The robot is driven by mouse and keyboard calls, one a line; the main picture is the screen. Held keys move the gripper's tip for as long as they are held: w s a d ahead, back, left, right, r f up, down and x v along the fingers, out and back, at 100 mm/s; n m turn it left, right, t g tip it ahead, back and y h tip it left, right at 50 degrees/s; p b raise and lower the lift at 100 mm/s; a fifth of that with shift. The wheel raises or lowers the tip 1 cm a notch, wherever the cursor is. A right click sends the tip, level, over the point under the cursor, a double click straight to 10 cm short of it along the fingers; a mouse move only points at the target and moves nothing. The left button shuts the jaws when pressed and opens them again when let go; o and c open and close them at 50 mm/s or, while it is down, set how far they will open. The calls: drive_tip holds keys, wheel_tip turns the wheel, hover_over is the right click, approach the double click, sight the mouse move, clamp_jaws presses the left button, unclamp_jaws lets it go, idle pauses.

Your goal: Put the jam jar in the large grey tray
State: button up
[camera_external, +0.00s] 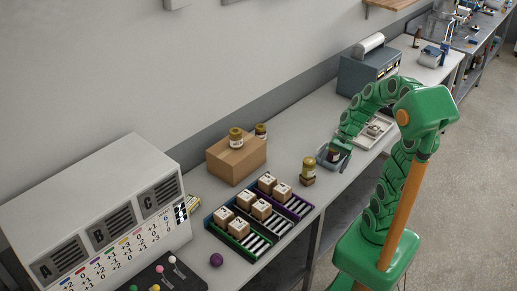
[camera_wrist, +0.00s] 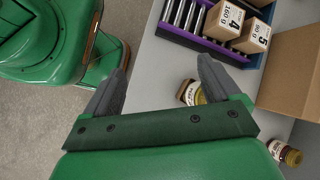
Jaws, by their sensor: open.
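A jar with dark red contents, a white label and a yellowish lid, which looks like the jam jar, stands beside the cardboard box in the wrist view (camera_wrist: 285,152). A gold-lidded jar (camera_external: 308,168) stands near the table's front edge; a jar also shows beyond the fingers in the wrist view (camera_wrist: 188,92). My gripper (camera_external: 334,158) is open, low over the table to the right of that jar; its grey fingers are spread in the wrist view (camera_wrist: 160,82). A light grey tray (camera_external: 364,140) lies behind my arm, partly hidden, with something in it.
A cardboard box (camera_external: 236,160) carries another gold-lidded jar (camera_external: 236,137). Coloured racks (camera_external: 240,243) hold several numbered boxes. A purple ball (camera_external: 216,260) lies near the front edge. A grey machine (camera_external: 365,75) stands at the back. Table between box and gripper is mostly clear.

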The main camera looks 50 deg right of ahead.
drive_tip(key=s+a+r+n+g+h, duration=0.2)
drive_tip(key=s+n+h, duration=0.5)
drive_tip(key=s+n, duration=0.4)
drive_tip(key=shift+s+a+r+n, duration=0.4)
drive_tip(key=shift+s+r, duration=0.1)
